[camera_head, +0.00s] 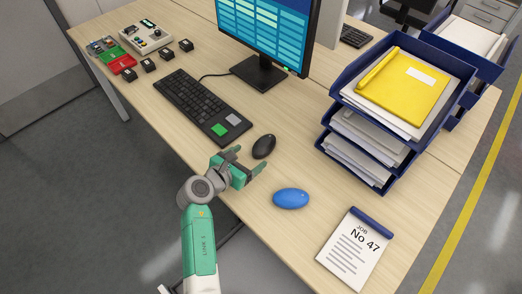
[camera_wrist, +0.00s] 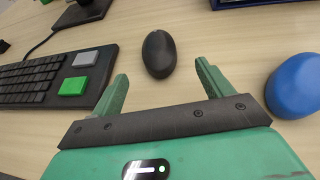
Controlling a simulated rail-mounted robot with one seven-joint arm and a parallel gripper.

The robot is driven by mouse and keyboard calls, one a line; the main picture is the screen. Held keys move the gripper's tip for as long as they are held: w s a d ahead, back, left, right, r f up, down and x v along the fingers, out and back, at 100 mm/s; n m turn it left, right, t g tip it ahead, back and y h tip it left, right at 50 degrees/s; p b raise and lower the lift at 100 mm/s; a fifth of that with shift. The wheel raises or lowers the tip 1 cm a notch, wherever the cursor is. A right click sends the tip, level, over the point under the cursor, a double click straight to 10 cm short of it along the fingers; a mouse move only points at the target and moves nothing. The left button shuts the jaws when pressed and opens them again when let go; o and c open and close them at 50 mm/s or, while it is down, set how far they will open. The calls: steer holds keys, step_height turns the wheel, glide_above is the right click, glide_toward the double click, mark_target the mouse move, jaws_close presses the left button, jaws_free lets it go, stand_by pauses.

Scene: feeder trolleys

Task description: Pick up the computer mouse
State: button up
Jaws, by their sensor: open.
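The black computer mouse (camera_head: 263,146) lies on the wooden desk, right of the keyboard. In the wrist view the mouse (camera_wrist: 159,54) is just beyond my fingertips, roughly centred between them. My gripper (camera_head: 251,158) has green fingers spread apart with nothing between them. It also shows in the wrist view (camera_wrist: 162,80), open, its tips short of the mouse. A gap of bare desk shows between the fingers.
A blue rounded object (camera_head: 291,198) lies right of my gripper. The black keyboard (camera_head: 190,97) with green and grey keys is to the left. The monitor (camera_head: 265,40), blue paper trays (camera_head: 382,182) and a notepad (camera_head: 352,250) stand around. Bare desk lies between mouse and trays.

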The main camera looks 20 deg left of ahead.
mark_target(259, 148)
steer(key=shift+b+x, duration=0.65)
steer(key=shift+x, duration=0.5)
steer(key=shift+w, duration=0.2)
steer(key=shift+w+d+f+b, duration=0.2)
steer(key=shift+w+b, duration=0.1)
steer(key=shift+b, duration=0.15)
steer(key=b+x, duration=0.2)
steer(key=x, duration=0.1)
steer(key=b+x, duration=0.1)
steer(key=shift+w+r, duration=0.25)
steer(key=shift+w, duration=0.1)
steer(key=shift+s+a, duration=0.1)
steer(key=c, duration=1.1)
steer(key=shift+r, duration=0.1)
